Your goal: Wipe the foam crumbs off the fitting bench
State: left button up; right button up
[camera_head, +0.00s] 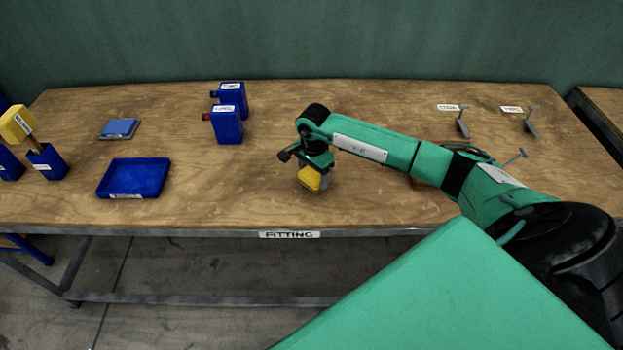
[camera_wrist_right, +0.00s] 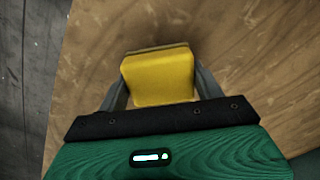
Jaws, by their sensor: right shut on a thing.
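The fitting bench (camera_head: 240,205) is a brown wooden top with a FITTING label on its front edge. My right gripper (camera_head: 312,176) reaches in from the right and points down over the middle of the bench, near its front edge. It is shut on a yellow sponge-like block (camera_head: 309,180). In the right wrist view, the yellow block (camera_wrist_right: 158,78) sits between the two grey fingers. Whether the block touches the wood is unclear. I cannot make out foam crumbs for sure; the top shows only pale, mottled marks. My left gripper is not in view.
A shallow blue tray (camera_head: 133,190) lies at the left, with a flat blue pad (camera_head: 120,128) behind it. Two blue containers (camera_head: 228,125) stand left of centre. A yellow-headed tool (camera_head: 16,124) is at the far left. Grey tools (camera_head: 462,124) stand at the right rear.

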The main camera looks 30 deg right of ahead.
notch_tip(320, 180, up, 3)
jog(key=shift+f+p, duration=0.1)
jog(key=shift+p, duration=0.3)
jog(key=shift+r+p, duration=0.3)
jog(key=shift+r, duration=0.95)
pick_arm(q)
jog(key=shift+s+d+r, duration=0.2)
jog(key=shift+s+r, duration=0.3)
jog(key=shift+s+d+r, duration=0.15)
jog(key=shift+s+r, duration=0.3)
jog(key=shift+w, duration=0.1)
